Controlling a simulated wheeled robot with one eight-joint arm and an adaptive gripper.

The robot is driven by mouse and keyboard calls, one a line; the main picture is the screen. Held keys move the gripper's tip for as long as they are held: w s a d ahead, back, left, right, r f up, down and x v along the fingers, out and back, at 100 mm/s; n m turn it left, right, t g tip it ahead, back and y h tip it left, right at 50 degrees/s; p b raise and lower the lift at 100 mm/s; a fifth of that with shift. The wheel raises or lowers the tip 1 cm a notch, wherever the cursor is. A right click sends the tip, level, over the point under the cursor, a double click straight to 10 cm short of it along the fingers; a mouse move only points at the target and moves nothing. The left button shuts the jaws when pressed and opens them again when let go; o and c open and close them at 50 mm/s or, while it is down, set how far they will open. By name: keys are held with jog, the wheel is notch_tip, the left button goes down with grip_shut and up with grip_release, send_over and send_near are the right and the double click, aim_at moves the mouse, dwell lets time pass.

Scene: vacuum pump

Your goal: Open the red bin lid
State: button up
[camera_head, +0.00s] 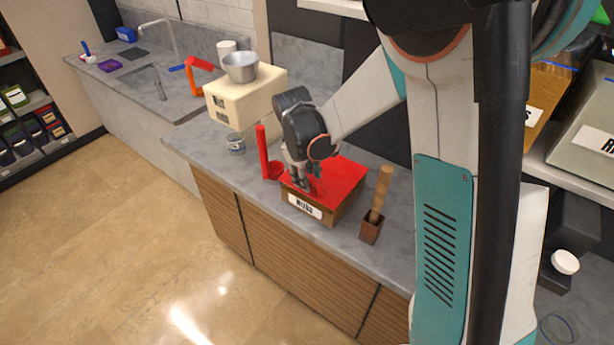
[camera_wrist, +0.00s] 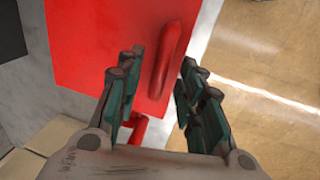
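The red bin lid (camera_head: 341,178) lies closed on top of a brown box-like bin (camera_head: 333,211) with a white label on its front, on the grey counter. In the wrist view the red lid (camera_wrist: 100,45) fills the upper left, and its raised red handle (camera_wrist: 165,60) runs along the edge near the middle. My gripper (camera_head: 301,186) is over the lid's left front part. In the wrist view my gripper (camera_wrist: 160,85) is open, with one finger on each side of the handle's near end. I cannot tell whether the fingers touch it.
A red upright holder (camera_head: 264,152) stands just left of the bin. A wooden pestle-like tool in a brown block (camera_head: 371,228) stands to the right. A cream box (camera_head: 250,98) with a metal bowl (camera_head: 241,67) on top is behind left.

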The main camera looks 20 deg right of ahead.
grip_shut()
jog(key=shift+r, duration=0.1)
